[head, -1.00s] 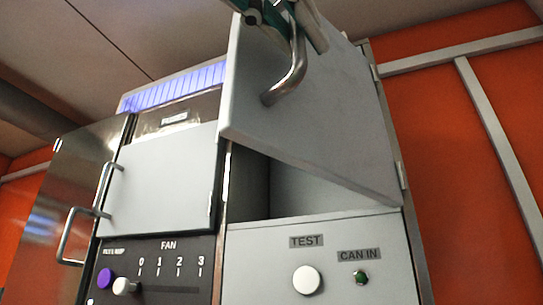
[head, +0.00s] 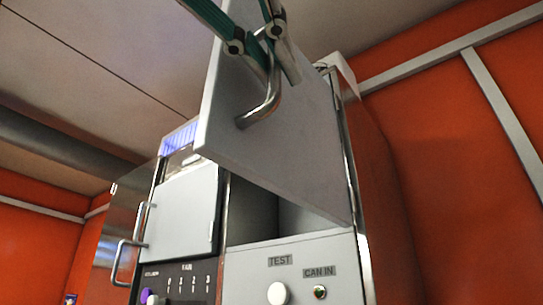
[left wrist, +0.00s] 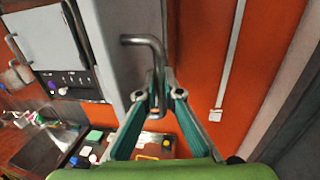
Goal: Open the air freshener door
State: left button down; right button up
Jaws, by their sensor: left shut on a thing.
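The air freshener door (head: 285,155) is a grey panel above the TEST and CAN IN labels, hinged on its right side. It stands partly open, its free edge swung out from the cabinet, with a dark gap below and behind it. Its bent metal handle (head: 262,114) sticks out near the free edge. My left gripper (head: 270,68) comes in from the top and is shut on this handle. In the left wrist view the handle (left wrist: 147,41) runs down between the fingers of the left gripper (left wrist: 158,92). My right gripper is not in view.
Below the door, a grey panel (head: 246,262) carries a white knob (head: 278,293) and a small green button (head: 319,292). To the left is a closed pale door (head: 182,210) with metal handles. In the left wrist view, a counter with a sink (left wrist: 44,137) lies below.

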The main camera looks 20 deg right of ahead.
pick_arm(q)
jog(key=shift+w+a+r, duration=0.15)
jog(key=shift+a, duration=0.05)
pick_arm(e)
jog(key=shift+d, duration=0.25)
pick_arm(q)
jog(key=c, duration=2.5)
grip_release()
jog(key=shift+d, duration=0.1)
jog(key=v, duration=1.2)
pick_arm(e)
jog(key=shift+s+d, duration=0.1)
